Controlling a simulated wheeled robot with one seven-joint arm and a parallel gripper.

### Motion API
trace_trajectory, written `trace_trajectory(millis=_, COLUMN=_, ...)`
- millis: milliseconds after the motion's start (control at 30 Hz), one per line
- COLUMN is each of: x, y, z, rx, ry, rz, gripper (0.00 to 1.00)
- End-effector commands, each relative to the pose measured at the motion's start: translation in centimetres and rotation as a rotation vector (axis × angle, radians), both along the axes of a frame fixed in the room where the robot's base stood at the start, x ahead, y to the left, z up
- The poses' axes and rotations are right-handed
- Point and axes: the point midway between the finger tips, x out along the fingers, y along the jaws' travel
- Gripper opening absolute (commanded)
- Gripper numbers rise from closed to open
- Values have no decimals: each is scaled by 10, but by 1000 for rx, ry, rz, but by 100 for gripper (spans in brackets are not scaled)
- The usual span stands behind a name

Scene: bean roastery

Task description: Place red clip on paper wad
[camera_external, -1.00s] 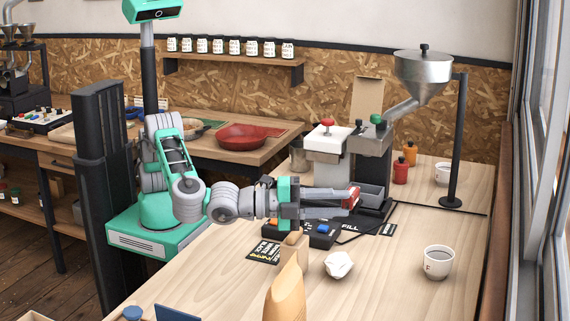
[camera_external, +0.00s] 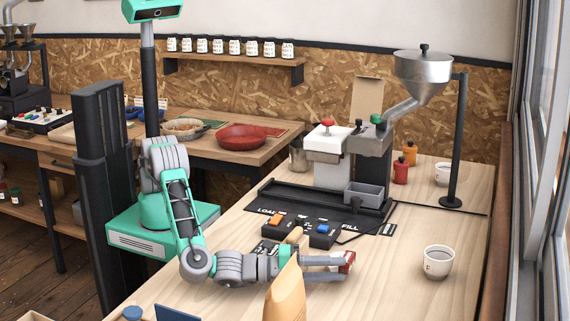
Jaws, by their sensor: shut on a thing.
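The red clip (camera_external: 348,261) is held at the tips of my gripper (camera_external: 343,267), low over the front part of the wooden table. My gripper points right and is shut on the clip. The white paper wad is mostly or wholly hidden behind my fingers in this view. I cannot tell whether the clip touches it.
A tan paper bag (camera_external: 286,296) stands in front of my gripper. A switch box with orange and blue buttons (camera_external: 323,235) and a grey bin (camera_external: 366,195) lie behind.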

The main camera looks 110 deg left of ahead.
Motion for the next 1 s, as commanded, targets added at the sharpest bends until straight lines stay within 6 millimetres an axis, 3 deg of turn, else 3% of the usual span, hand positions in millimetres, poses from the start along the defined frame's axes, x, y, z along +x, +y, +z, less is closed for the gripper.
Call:
trace_trajectory(millis=100, x=0, y=0, z=-5, rx=1, ry=1, rz=0, gripper=0)
trace_trajectory(millis=133, x=0, y=0, z=-4, rx=1, ry=1, rz=0, gripper=30)
trace_trajectory(millis=367, x=0, y=0, z=-4, rx=1, ry=2, rz=0, gripper=48)
trace_trajectory(millis=700, x=-2, y=-1, z=1, rx=2, ry=3, rz=-1, gripper=50)
trace_trajectory(millis=867, x=-31, y=-14, z=-2, rx=4, ry=3, rz=-5, gripper=50)
trace_trajectory(millis=1000, x=-66, y=-29, z=-1, rx=2, ry=2, rz=-5, gripper=50)
